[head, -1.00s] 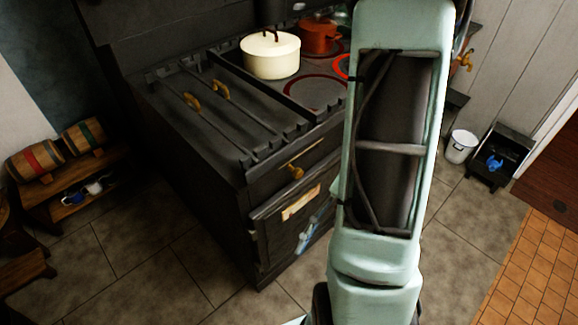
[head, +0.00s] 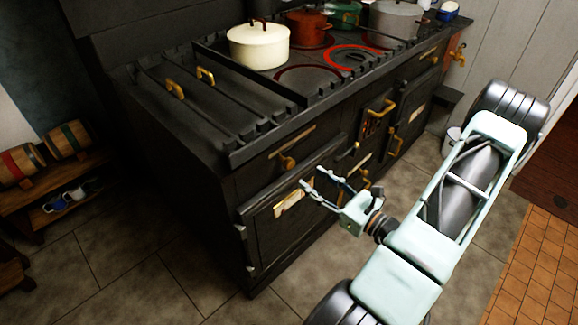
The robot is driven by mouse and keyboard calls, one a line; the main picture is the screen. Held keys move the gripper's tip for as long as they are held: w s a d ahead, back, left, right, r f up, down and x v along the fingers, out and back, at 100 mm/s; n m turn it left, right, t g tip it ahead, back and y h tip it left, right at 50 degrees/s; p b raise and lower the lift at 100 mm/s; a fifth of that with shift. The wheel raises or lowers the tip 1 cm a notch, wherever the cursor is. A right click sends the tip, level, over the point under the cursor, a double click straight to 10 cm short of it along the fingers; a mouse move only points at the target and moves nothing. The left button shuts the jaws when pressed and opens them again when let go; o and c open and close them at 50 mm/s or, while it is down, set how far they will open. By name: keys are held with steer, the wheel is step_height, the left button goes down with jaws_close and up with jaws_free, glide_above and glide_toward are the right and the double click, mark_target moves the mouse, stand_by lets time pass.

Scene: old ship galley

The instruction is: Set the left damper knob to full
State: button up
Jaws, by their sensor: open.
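The left damper knob (head: 288,162) is a small brass knob on the upper front of the black stove (head: 165,195), below a slim brass strip (head: 291,141). Its exact setting is too small to read. My gripper (head: 312,177) is open and empty. In the picture it lies just below and right of the knob, in front of the left oven door with its brass plate (head: 289,204). It appears apart from the knob; the depth gap cannot be told.
A cream pot (head: 258,47), a red pot (head: 309,30) and a grey pot (head: 394,20) stand on the stove top. Brass handles (head: 381,108) stick out on the stove front to the right. Barrels (head: 68,140) sit on a low shelf at left. Tiled floor before the stove is clear.

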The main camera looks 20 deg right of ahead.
mark_target(292, 165)
steer(key=x, duration=1)
steer(key=shift+w+a, duration=0.1)
steer(key=shift+a, duration=0.05)
steer(key=shift+c, duration=0.5)
jaws_close()
